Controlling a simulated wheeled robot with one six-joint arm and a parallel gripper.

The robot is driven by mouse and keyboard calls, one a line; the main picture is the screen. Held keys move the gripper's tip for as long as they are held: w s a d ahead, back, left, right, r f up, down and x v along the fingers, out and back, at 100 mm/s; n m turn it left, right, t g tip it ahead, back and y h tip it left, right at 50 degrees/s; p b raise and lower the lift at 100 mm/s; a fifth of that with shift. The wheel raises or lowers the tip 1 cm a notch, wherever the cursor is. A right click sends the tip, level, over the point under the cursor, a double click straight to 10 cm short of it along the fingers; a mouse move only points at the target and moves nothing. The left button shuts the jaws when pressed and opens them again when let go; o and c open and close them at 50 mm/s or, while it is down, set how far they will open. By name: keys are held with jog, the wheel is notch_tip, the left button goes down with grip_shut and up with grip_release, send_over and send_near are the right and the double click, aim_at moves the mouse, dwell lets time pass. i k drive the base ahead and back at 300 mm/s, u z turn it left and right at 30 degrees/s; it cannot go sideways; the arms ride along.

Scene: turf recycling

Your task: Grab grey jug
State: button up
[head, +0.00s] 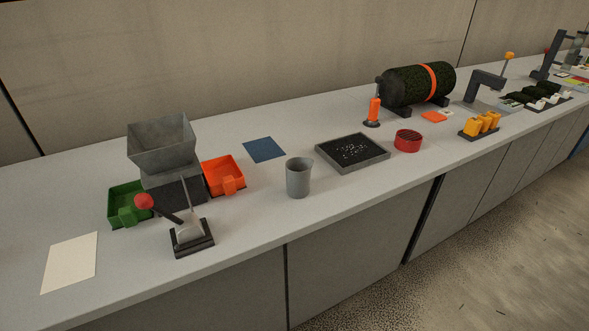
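The grey jug (298,179) stands upright on the light grey counter in the head view, near the middle of the picture and close to the counter's front edge. It is a plain grey vessel with an open top, and nothing touches it. My gripper is not in view.
Left of the jug are an orange tray (223,175), a grey hopper (162,146), a green tray (128,205) and a red-knobbed lever device (190,237). A dark shallow tray (352,168) is close on its right. A blue mat (264,149) lies behind. Counter in front is clear.

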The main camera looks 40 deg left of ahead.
aim_at(298, 169)
jog(key=u, duration=0.9)
jog(key=i, duration=0.95)
jog(key=u, duration=1)
